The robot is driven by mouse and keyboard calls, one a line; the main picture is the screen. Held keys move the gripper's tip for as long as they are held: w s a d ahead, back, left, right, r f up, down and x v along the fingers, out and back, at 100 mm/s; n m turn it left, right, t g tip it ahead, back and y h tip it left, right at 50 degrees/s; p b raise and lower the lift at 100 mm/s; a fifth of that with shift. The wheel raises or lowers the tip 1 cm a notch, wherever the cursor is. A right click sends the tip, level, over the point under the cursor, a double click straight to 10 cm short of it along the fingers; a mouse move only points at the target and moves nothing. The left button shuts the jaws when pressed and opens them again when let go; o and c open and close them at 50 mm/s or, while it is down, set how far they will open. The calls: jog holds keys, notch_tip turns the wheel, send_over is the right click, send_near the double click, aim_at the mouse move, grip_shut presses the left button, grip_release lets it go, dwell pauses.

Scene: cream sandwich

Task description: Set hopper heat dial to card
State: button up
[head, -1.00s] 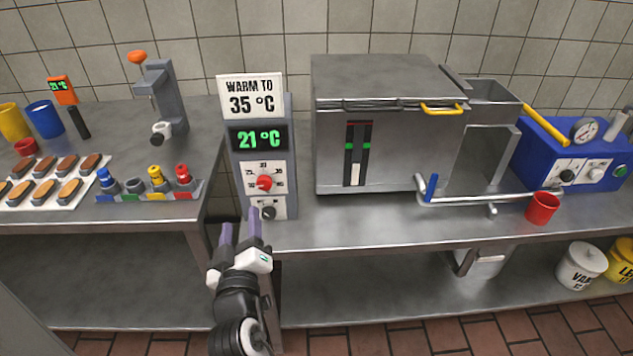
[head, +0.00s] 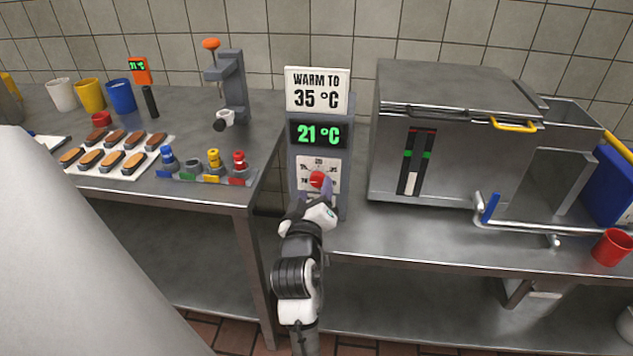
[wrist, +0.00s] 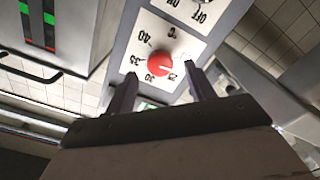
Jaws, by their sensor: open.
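The hopper control box (head: 347,160) stands upright on the counter. Its card (head: 317,90) reads "WARM TO 35 °C" and its green display (head: 317,134) reads 21 °C. The red heat dial (head: 317,179) is below them and also shows in the wrist view (wrist: 160,64), upside down. Its scale shows 25, 30, 35 and 40; the white pointer line aims away from 35, near the low side of 25. My gripper (head: 320,190) is open in front of the dial. In the wrist view its fingertips (wrist: 160,72) flank the dial's near side; contact cannot be told.
An OFF/ON switch (wrist: 197,12) sits below the dial. The steel machine (head: 440,140) stands just right of the box. A bar with a blue grip (head: 490,207) and a red cup (head: 612,247) are farther right. Colored pegs (head: 203,165) and a loaded tray (head: 150,166) are left.

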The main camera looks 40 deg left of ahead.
aim_at(317, 182)
jog(key=shift+x, duration=1.6)
jog(key=c, duration=1)
